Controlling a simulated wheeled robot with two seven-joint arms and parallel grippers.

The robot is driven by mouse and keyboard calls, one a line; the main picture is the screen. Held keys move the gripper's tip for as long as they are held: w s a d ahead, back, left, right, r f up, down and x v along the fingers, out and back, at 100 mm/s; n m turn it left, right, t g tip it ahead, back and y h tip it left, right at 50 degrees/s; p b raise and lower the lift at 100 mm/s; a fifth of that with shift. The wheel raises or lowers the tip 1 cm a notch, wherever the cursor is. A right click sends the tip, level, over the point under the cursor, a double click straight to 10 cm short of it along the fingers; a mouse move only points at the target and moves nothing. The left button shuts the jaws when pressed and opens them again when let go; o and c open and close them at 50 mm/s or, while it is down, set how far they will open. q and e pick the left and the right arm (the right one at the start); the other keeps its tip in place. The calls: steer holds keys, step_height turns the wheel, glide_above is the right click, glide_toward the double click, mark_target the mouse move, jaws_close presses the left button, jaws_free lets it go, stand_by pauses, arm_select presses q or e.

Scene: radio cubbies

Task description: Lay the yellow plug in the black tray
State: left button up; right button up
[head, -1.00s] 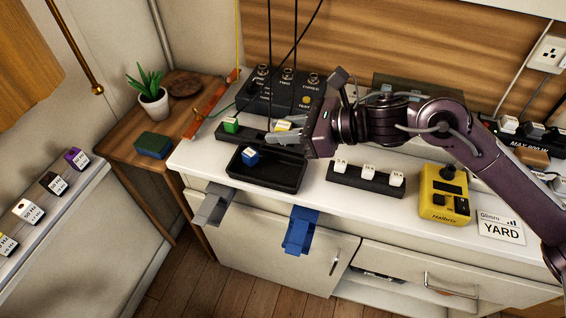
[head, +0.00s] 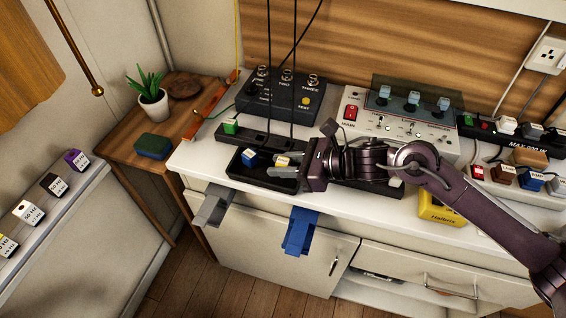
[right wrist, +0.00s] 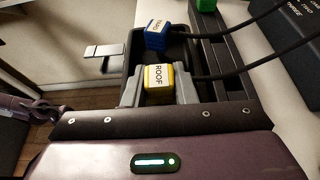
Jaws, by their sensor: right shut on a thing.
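The yellow plug (head: 283,161) is between the fingers of my right gripper (head: 282,167), which is shut on it. In the right wrist view the plug (right wrist: 158,83) shows a white label reading ROOF, with a grey finger on each side. It is over the right part of the black tray (head: 262,183); I cannot tell whether it touches the tray floor. A blue plug (head: 249,158) lies in the tray, left of the yellow one. It also shows in the right wrist view (right wrist: 156,38), just beyond the yellow plug. My left gripper is not in view.
Behind the tray is a black strip (head: 255,137) with a green plug (head: 230,126). Black cords hang down to the plugs. A black switch box (head: 282,98) stands behind. Grey (head: 213,208) and blue (head: 300,232) holders stick out from the cabinet front.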

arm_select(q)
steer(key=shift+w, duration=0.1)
arm_select(e)
steer(key=shift+f, duration=0.1)
steer(key=o, duration=0.8)
steer(key=shift+o, duration=0.9)
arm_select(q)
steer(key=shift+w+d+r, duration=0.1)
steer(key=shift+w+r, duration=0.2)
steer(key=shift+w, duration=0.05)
